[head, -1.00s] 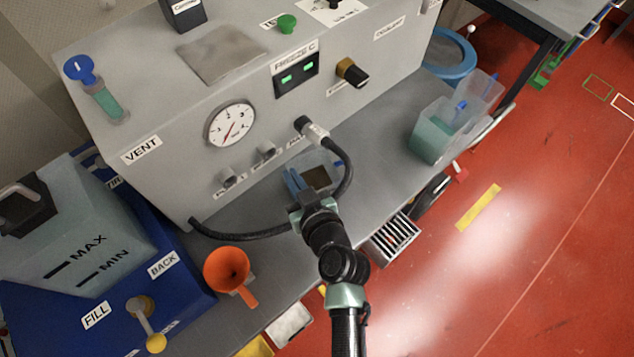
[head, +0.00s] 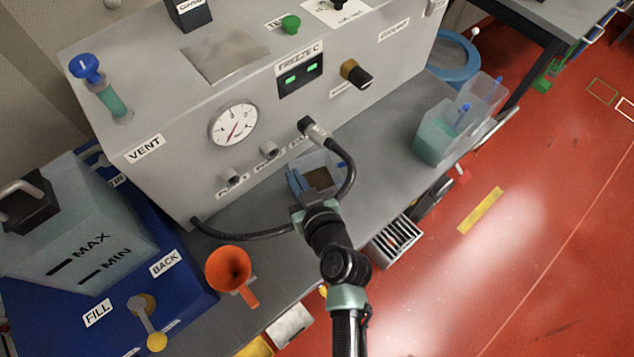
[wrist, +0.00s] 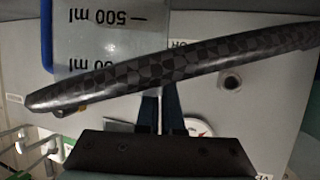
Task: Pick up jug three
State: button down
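Another jug (head: 435,142) with teal liquid stands at the right end of the bench, beside a clear container (head: 482,92).
A black hose (head: 346,160) loops from the machine front (head: 180,165) around my gripper and crosses the wrist view (wrist: 180,68). An orange funnel (head: 229,268) and a blue-based tank (head: 75,245) are left. The bench between the two jugs is clear.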

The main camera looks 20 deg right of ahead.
jog(key=shift+r, duration=0.2)
jog(key=shift+s+d+r, duration=0.1)
jog(key=shift+s+r, duration=0.25)
jog(key=shift+s, duration=0.05)
jog(key=a+r+b+v, duration=0.1)
jog(key=b+v, duration=0.2)
jog(key=v, duration=1.1)
jog(key=shift+d+r, duration=0.35)
jog(key=shift+d, duration=0.05)
jog(key=shift+s, duration=0.1)
